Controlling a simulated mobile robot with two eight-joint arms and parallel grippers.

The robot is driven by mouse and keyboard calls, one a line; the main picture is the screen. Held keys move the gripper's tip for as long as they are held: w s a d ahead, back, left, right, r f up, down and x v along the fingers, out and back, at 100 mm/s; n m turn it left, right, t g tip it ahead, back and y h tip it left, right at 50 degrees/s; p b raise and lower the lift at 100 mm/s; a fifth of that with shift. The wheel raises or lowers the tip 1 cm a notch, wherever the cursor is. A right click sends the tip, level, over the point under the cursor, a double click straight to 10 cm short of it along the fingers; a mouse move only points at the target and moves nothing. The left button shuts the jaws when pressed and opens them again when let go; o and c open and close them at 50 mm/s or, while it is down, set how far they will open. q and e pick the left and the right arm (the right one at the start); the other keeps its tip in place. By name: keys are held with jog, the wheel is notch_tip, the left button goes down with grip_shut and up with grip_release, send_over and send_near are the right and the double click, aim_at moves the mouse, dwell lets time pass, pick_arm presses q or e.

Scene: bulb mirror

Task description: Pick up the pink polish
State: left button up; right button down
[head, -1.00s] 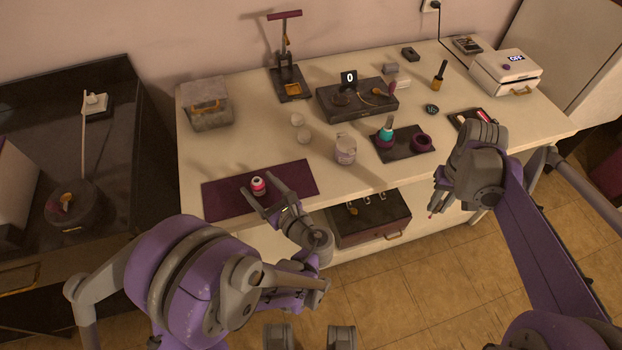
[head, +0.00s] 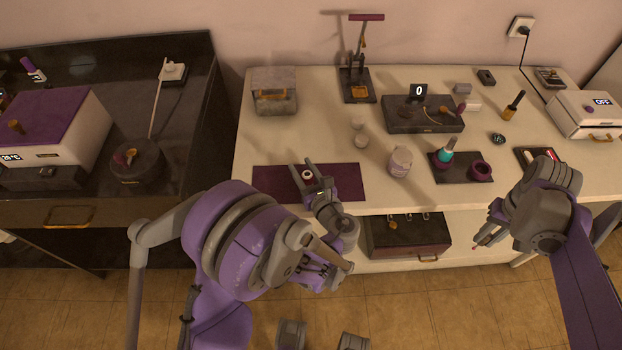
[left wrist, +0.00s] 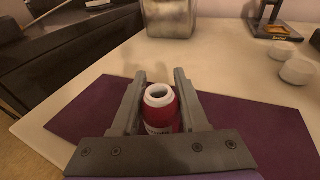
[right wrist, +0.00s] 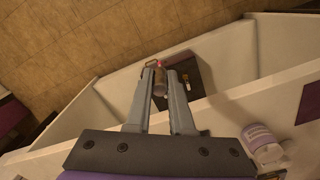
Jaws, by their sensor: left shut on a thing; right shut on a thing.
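The pink polish (head: 308,175) is an open bottle with a white neck, at the purple mat (head: 346,181). In the left wrist view the polish (left wrist: 159,112) looks dark pink-red and upright between the fingers. My left gripper (head: 307,174) is shut on it, and I cannot tell whether its base touches the mat. My right gripper (head: 486,239) is over the table's front edge, shut on a small brush-like piece with a reddish tip (right wrist: 159,82); the fingers partly hide it.
A lidded stone box (head: 275,91) stands behind the mat. A pale jar (head: 400,162) and a dark tray (head: 468,177) with a teal bottle stand to the right. A stand with a purple bar (head: 358,85) is at the back.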

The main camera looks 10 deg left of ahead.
pick_arm(q)
grip_shut()
